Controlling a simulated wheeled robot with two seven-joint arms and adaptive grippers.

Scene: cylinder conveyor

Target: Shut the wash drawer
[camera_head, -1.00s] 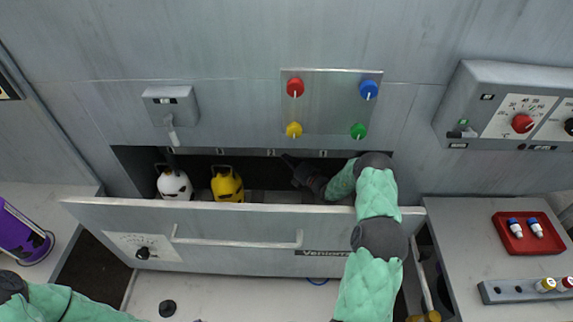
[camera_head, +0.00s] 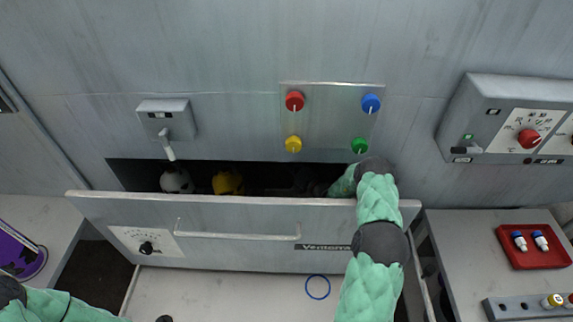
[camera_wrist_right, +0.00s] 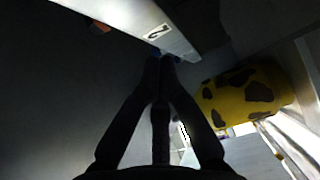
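The wash drawer (camera_head: 240,232) is a wide grey drawer with a long bar handle (camera_head: 238,236). It stands partly open below the wall panel, with a dark gap behind its front. My right arm reaches over the top edge of the drawer front. My right gripper (camera_head: 308,182) is inside the gap and dim there. In the right wrist view its fingers (camera_wrist_right: 161,64) meet at the tips, with nothing seen between them. A white container (camera_head: 176,181) and a yellow one with dark patches (camera_head: 228,183) are in the drawer.
The panel above holds red, blue, yellow and green knobs (camera_head: 294,101) and a small switch box (camera_head: 166,119). A side counter (camera_head: 465,235) at right carries a red tray (camera_head: 533,246) and a grey rack (camera_head: 528,306). A blue ring (camera_head: 318,287) lies below the drawer.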

